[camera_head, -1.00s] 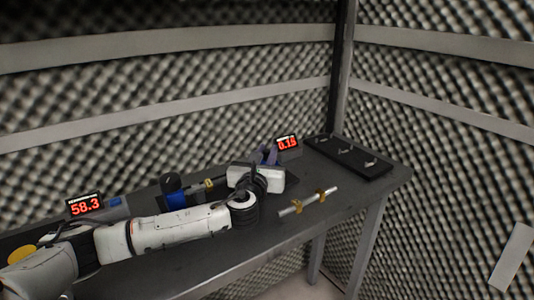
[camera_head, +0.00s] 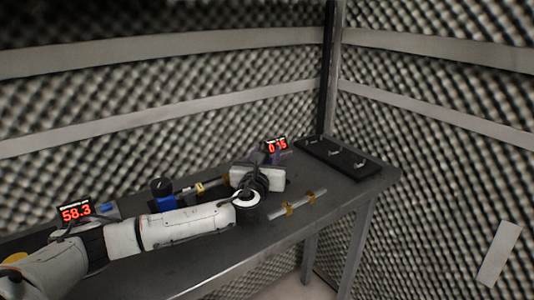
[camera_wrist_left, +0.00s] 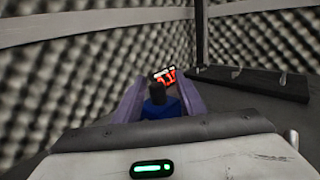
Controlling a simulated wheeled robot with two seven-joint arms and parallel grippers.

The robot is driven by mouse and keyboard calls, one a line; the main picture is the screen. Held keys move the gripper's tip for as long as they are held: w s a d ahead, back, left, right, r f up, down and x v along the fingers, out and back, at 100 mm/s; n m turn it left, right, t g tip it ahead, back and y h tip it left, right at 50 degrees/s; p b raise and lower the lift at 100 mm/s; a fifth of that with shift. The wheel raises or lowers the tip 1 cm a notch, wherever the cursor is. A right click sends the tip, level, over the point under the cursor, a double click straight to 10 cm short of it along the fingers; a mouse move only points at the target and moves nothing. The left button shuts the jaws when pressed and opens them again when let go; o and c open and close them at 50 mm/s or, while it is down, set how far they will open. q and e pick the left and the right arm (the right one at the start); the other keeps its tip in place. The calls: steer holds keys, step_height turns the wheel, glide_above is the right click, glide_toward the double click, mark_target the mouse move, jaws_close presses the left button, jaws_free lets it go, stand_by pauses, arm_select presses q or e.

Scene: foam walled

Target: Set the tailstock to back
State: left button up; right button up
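My left gripper (camera_head: 278,157) reaches over the bench from the left, its purple fingers partly hidden behind its white body. In the left wrist view, the fingers (camera_wrist_left: 161,86) stand apart, on either side of a blue block with a dark knob (camera_wrist_left: 158,108), which looks like the tailstock. The block nearly fills the gap; I cannot tell whether the fingers touch it. In the head view this block is hidden behind my gripper. Another blue block with a black round part (camera_head: 162,199) stands left of the gripper, near a yellow-marked piece (camera_head: 199,187). My right gripper is not in view.
A red display reading about 0.15 (camera_head: 276,146) stands behind my gripper; another reads 58.3 (camera_head: 76,212) at left. A black panel with several small levers (camera_head: 345,158) lies at the far right. A rod with yellow-brown supports (camera_head: 298,204) lies in front. Foam walls enclose the bench (camera_head: 205,258).

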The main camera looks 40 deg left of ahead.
arm_select(q)
steer(key=v, duration=0.9)
steer(key=shift+s, duration=0.1)
steer(key=shift+s+d, duration=0.25)
steer(key=shift+s, duration=0.25)
steer(key=shift+r+p, duration=0.1)
steer(key=shift+p, duration=0.2)
